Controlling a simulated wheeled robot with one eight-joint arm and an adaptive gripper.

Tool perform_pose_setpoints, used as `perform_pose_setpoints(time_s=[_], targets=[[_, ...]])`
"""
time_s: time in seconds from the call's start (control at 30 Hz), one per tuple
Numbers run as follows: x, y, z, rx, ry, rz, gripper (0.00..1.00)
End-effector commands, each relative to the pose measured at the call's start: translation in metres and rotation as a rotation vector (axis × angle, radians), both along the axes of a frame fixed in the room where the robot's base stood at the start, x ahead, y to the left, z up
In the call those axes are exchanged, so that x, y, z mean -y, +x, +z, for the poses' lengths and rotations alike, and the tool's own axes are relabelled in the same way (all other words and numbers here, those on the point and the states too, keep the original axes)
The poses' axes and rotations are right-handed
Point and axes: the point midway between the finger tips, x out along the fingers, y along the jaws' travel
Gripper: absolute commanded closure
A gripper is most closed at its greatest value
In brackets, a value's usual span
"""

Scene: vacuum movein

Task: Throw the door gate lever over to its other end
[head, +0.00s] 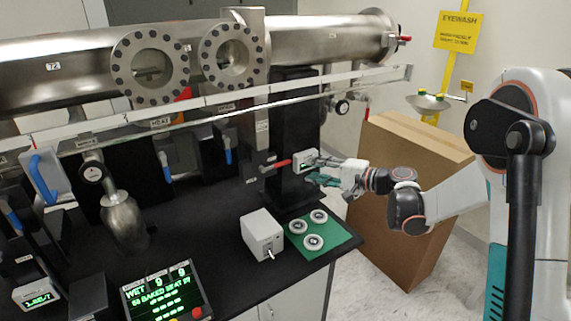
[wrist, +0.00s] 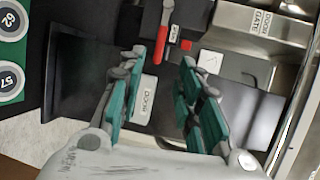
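A red lever (head: 279,164) sticks out sideways from the grey upright plate beside the black column. It looks like the door gate lever, and the wrist view shows a red lever (wrist: 173,34) at the top, beyond the fingers. A metal block labelled DOOR GATE (wrist: 262,24) is to its right in that view. My gripper (head: 318,181) is to the right of the lever, by the small display box. In the wrist view its teal fingers (wrist: 164,90) are spread apart with nothing between them touching them. My gripper is apart from the lever.
A green mat (head: 337,247) with three round pieces and a grey box (head: 262,236) lie on the black bench below. A cardboard box (head: 405,190) stands under my arm. A long rail crosses above.

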Motion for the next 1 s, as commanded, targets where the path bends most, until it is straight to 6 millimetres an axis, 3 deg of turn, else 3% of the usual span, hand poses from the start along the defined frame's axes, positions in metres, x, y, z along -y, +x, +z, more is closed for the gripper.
perform_pose_setpoints(time_s=[0.53,0.73,1.0], targets=[[-0.084,0.053,-0.02,0.0,-0.002,0.002,0.68],[-0.101,0.065,-0.023,0.0,-0.003,0.001,0.68],[-0.105,0.068,-0.023,0.001,-0.003,0.001,0.68]])
